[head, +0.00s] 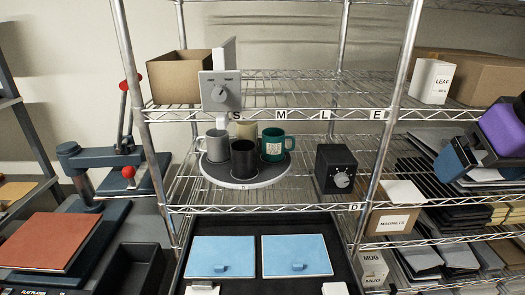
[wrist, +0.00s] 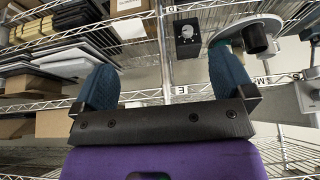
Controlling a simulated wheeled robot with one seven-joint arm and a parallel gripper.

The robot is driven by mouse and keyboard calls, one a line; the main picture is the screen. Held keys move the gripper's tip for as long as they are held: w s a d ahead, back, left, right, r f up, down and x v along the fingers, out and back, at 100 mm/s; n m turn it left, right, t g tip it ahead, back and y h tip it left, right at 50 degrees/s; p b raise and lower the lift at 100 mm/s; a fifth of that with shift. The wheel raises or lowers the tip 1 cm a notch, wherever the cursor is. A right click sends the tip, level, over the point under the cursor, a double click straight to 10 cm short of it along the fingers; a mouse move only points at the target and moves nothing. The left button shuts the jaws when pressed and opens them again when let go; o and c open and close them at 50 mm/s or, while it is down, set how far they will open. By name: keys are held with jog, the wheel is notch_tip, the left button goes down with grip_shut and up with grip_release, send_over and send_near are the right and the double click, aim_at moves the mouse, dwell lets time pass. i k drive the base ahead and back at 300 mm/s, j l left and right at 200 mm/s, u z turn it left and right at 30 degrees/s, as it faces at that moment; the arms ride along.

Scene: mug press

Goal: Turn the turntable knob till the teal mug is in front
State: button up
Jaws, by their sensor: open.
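The round turntable (head: 243,184) stands on the middle shelf with a black mug (head: 243,160) at its front. The teal mug (head: 276,146) is at its right, a grey mug (head: 216,148) at its left and a beige mug (head: 246,130) at the back. A black box (head: 335,160) with a silver knob (head: 342,180) stands right of the turntable. The knob also shows in the wrist view (wrist: 186,33). My gripper (wrist: 165,80) is open and empty, its blue fingers wide apart, at the right in the head view, away from the knob.
A grey box with a dial (head: 219,92) is on the shelf above. A metal post (head: 397,95) stands between the knob and my gripper. Blue lidded panels (head: 220,257) lie below. A magnets box (head: 392,222) and stacked goods fill the right shelves.

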aim_at(341, 179)
jog(key=j+z, duration=0.2)
jog(key=j, duration=0.25)
jog(key=k+j+z, duration=0.25)
jog(key=j, duration=0.15)
jog(key=j+z, duration=0.2)
jog(key=j, duration=0.25)
jog(key=k+j+z, duration=0.15)
jog(key=j, duration=0.2)
jog(key=j+z, duration=0.15)
jog(key=j, duration=0.15)
jog(key=k+j+z, duration=0.2)
jog(key=i+j, duration=0.05)
jog(key=j, duration=0.1)
